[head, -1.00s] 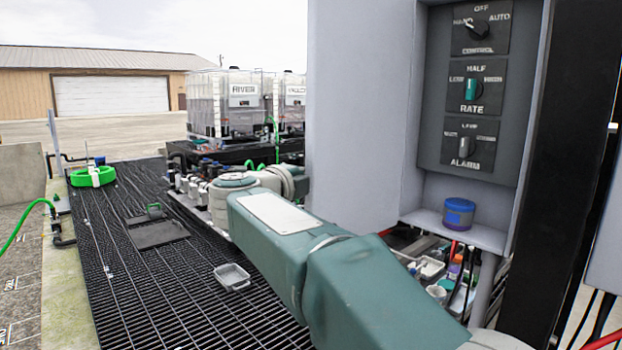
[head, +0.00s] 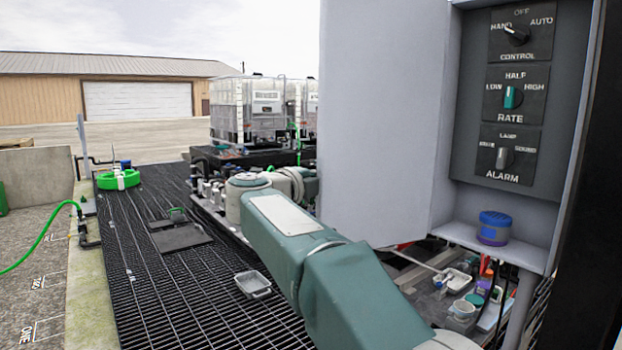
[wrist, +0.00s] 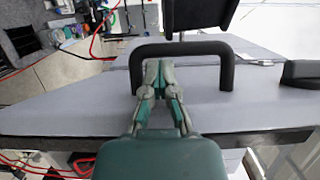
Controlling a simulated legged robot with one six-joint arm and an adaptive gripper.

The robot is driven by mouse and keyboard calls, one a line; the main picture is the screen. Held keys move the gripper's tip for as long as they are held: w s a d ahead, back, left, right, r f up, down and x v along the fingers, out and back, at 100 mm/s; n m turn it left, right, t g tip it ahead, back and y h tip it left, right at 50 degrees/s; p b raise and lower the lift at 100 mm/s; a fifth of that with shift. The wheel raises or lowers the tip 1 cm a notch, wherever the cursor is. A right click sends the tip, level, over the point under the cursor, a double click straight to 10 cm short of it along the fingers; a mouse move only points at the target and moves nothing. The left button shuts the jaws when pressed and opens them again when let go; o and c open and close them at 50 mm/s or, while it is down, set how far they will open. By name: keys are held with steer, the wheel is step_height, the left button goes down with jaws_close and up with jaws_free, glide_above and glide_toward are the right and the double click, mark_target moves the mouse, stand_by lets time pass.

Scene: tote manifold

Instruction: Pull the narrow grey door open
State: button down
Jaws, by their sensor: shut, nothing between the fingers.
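The narrow grey door (head: 375,120) stands swung out from its cabinet in the head view, with the cabinet interior exposed beside it. In the wrist view the grey door panel (wrist: 75,105) fills the middle, with a black D-shaped handle (wrist: 183,48) on it. My gripper (wrist: 160,68) is shut and empty. Its fingertips appear at the handle's loop, just under the bar near its left end; I cannot tell whether they touch it. In the head view my gripper and the handle are hidden behind the door.
The cabinet holds a dark panel (head: 465,110) with three knobs, and a blue jar (head: 494,228) on its ledge. Below are small containers (head: 460,310). A grey tray (head: 253,284) lies on the black grating (head: 165,290), mostly clear at left. White tanks (head: 245,110) stand behind.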

steer(key=shift+w+d+f+g, duration=0.15)
steer(key=shift+d+f+g, duration=0.15)
steer(key=shift+d+f, duration=0.2)
steer(key=w+a+v, duration=0.1)
steer(key=v, duration=1.2)
steer(key=d+r+n+t+y, duration=0.5)
steer(key=r+n+t+y, duration=0.1)
steer(key=n+t, duration=0.15)
steer(key=s+d+f+n+g+y, duration=0.2)
steer(key=s+d+f+n+g, duration=0.3)
steer(key=s+f, duration=0.5)
steer(key=s+d+f+n+g+y, duration=0.1)
steer(key=s+d+f+n+g, duration=0.4)
steer(key=f, duration=0.7)
steer(key=s+d+f+n+g+y, duration=0.2)
steer(key=s+d+f+n+g, duration=0.2)
steer(key=s+f+n, duration=0.4)
steer(key=s+f+g, duration=0.1)
steer(key=s+f, duration=0.2)
steer(key=s, duration=0.3)
steer(key=shift+s+d+f+n+y, duration=0.25)
steer(key=shift+s+d+n+y, duration=0.05)
steer(key=shift+d+n, duration=0.1)
